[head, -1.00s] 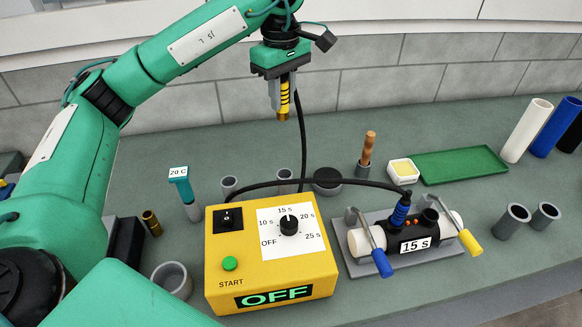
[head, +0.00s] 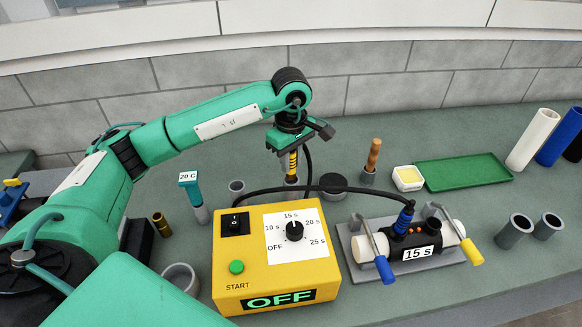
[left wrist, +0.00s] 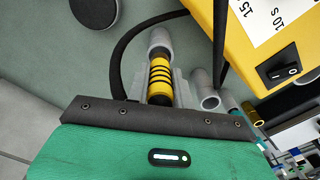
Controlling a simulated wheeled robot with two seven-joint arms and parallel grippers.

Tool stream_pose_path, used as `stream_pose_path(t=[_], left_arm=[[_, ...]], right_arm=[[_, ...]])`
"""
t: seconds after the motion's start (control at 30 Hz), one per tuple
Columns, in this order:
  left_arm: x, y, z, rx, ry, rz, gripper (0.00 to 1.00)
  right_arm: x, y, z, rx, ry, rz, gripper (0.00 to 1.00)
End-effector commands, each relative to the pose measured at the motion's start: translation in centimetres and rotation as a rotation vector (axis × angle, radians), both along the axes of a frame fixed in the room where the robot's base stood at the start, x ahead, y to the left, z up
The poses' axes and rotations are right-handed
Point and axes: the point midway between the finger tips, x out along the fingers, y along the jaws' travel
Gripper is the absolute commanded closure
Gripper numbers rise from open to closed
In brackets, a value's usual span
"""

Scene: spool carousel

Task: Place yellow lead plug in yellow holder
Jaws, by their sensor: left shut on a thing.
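My left gripper (head: 291,163) is shut on the yellow lead plug (head: 293,162), a yellow plug with black bands and a black cable. It holds the plug upright behind the yellow control box (head: 226,285). In the left wrist view the plug (left wrist: 160,78) is between the fingers, its tip end at a grey round cup (left wrist: 161,40). I cannot tell whether the tip is inside that cup. No cup shows a yellow mark, so I cannot tell which is the yellow holder. A second grey cup (head: 236,187) stands to the left. My right gripper is out of view.
The box display reads OFF. A clamp stand (head: 352,247) holds a black fitting marked 15 s (head: 425,241) with a blue plug (head: 405,215). A dark round piece (head: 333,184) lies right of the gripper. A green tray (head: 465,172) is farther right.

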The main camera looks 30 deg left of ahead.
Motion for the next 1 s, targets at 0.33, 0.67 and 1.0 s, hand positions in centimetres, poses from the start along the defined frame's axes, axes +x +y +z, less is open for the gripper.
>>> stream_pose_path(t=[0.33, 0.67, 1.0], left_arm=[[-0.1, 0.0, -3.7, -0.001, 0.001, -0.001, 1.0], [0.0, 0.0, -4.2, 0.0, 0.0, -0.001, 1.0], [-0.1, 0.0, -5.3, 0.002, 0.005, -0.001, 1.0]], right_arm=[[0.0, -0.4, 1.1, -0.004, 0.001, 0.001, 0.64], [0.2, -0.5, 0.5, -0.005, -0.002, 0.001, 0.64], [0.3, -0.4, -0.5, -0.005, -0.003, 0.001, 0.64]])
